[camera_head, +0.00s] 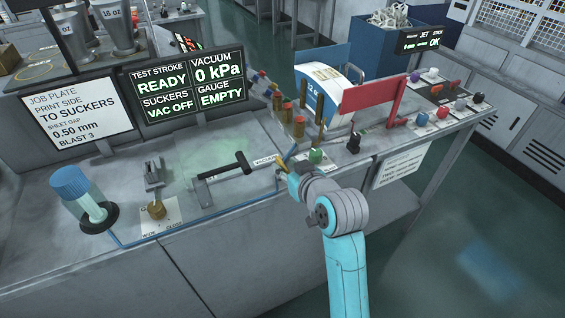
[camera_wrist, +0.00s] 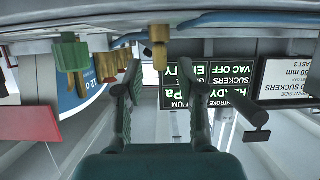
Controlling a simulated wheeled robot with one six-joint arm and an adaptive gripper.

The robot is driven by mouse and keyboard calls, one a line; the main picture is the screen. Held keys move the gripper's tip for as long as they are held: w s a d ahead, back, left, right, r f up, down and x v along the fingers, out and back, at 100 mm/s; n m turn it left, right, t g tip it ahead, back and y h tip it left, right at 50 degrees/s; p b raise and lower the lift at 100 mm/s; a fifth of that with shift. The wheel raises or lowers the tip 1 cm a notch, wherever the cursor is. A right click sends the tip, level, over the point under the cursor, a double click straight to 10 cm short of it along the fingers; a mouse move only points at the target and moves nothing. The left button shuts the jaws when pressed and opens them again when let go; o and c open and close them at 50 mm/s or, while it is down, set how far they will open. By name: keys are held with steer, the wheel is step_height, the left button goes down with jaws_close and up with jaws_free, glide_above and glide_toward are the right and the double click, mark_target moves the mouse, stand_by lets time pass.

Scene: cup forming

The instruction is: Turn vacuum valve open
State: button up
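A brass valve (camera_wrist: 159,48) with a blue hose (camera_wrist: 128,40) beside it shows upside down in the wrist view. In the head view, a small yellow-brass part (camera_head: 283,161) shows by the "VACUUM" label (camera_head: 268,159), just at my gripper (camera_head: 290,172). In the wrist view my gripper (camera_wrist: 160,80) has its two fingers spread apart, with the brass valve between and just beyond the fingertips. I cannot tell whether a finger touches it. The gripper partly hides the valve in the head view. The display (camera_head: 189,80) reads vacuum 0 kPa, suckers VAC OFF, gauge EMPTY.
A green knob (camera_head: 316,155) stands close to the right of my gripper, with a black knob (camera_head: 353,142) beyond. A black-handled lever (camera_head: 225,172) lies to the left. A blue-capped cylinder (camera_head: 80,195) and a gauge stand (camera_head: 155,190) are at the far left. Brass posts (camera_head: 299,126) rise behind.

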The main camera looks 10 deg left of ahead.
mark_target(282, 165)
steer(key=shift+x, duration=1.65)
jaws_close()
steer(key=shift+s+a+m+t+h, duration=0.15)
steer(key=shift+m+t+h, duration=0.55)
steer(key=shift+m+h, duration=0.6)
steer(key=shift+m+t+h, duration=0.5)
steer(key=shift+m+h, duration=1.8)
steer(key=shift+h, duration=0.6)
